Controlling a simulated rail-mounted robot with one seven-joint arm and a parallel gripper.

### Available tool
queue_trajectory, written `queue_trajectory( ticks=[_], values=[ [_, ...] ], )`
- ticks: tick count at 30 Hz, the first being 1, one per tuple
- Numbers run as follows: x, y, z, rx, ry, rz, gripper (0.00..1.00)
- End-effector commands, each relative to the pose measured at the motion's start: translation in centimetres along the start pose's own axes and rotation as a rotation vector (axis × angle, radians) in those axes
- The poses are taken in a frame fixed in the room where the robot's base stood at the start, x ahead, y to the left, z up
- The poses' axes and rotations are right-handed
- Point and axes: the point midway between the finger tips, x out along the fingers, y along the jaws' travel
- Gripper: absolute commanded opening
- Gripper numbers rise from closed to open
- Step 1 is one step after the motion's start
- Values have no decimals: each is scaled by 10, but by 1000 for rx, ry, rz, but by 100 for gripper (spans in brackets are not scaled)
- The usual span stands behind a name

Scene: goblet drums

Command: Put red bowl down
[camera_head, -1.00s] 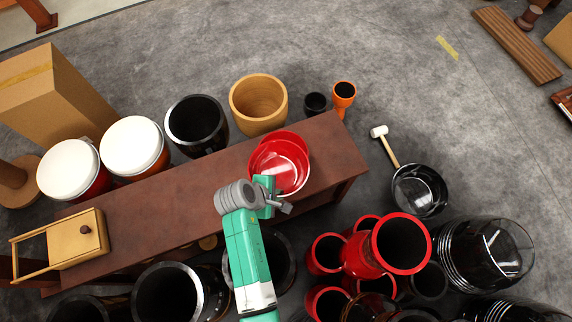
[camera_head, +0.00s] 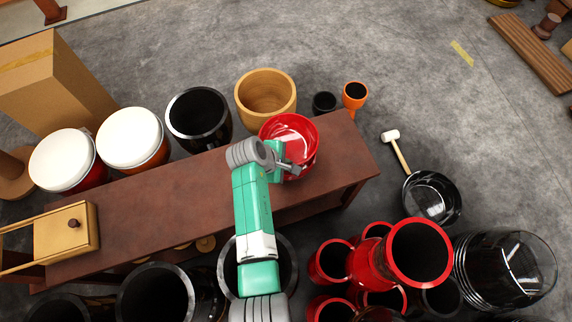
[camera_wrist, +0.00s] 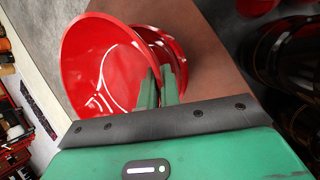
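A glossy red bowl (camera_head: 290,132) is at my gripper (camera_head: 284,164), over the far right part of the brown bench (camera_head: 190,200). In the wrist view the bowl (camera_wrist: 100,62) is tilted, with its open side facing the camera. My gripper (camera_wrist: 160,88) has its two green fingers close together on the bowl's rim. A second red bowl-like shape (camera_wrist: 174,45) shows behind it, over the bench. The held bowl overlaps it, so I cannot tell whether the two touch.
A wooden drum (camera_head: 265,95), a black drum (camera_head: 198,118) and two white-topped drums stand behind the bench. A wooden box (camera_head: 66,232) sits at its left end. The middle of the bench is clear. Red drums (camera_head: 418,252) and a black pan (camera_head: 433,197) are at right.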

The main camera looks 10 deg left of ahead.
Motion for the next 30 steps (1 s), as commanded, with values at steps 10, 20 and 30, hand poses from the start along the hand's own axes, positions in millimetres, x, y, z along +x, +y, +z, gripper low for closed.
queue_trajectory(
  ticks=[10, 20, 30],
  values=[
    [7, -2, -2, 1, -1, 0, 0],
    [10, -4, -4, 1, -1, 0, 26],
    [3, -1, -1, 1, 0, 1, 26]
  ],
)
